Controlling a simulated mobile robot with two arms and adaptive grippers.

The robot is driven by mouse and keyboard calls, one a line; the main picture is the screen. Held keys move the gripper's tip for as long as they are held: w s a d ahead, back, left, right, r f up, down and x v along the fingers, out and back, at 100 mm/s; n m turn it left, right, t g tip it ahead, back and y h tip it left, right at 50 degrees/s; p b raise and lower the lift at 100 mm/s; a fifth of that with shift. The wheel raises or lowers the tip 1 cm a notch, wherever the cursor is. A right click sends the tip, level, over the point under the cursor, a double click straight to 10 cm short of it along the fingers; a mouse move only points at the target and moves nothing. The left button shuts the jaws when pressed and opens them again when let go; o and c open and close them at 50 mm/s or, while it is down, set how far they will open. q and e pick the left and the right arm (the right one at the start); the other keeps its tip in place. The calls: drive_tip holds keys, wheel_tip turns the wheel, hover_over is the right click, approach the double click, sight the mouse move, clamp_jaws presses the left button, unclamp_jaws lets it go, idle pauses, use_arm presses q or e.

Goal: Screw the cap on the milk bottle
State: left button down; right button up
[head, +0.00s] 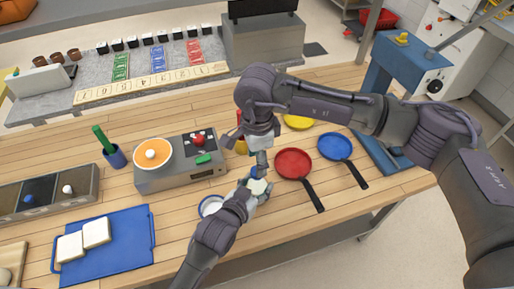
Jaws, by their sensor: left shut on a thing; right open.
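My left gripper (252,192) is low over the front middle of the wooden counter. It is shut on a pale, whitish thing (258,186), which looks like the milk bottle seen from above. My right gripper (262,162) points down just above it and is open. A small blue patch (254,172) shows between the two grippers. It may be the cap, but it is too small and too covered to tell. Whether the cap sits on the bottle is hidden by the grippers.
A white bowl with a blue rim (209,205) stands left of my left gripper. Red (293,163) and blue (335,146) pans lie to the right. The front counter edge is clear.

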drive_tip(key=shift+f, duration=1.8)
clamp_jaws()
drive_tip(key=shift+m, duration=0.5)
drive_tip(key=shift+o, duration=0.7)
unclamp_jaws()
drive_tip(key=shift+r, duration=0.1)
wheel_tip(320, 180, up, 12)
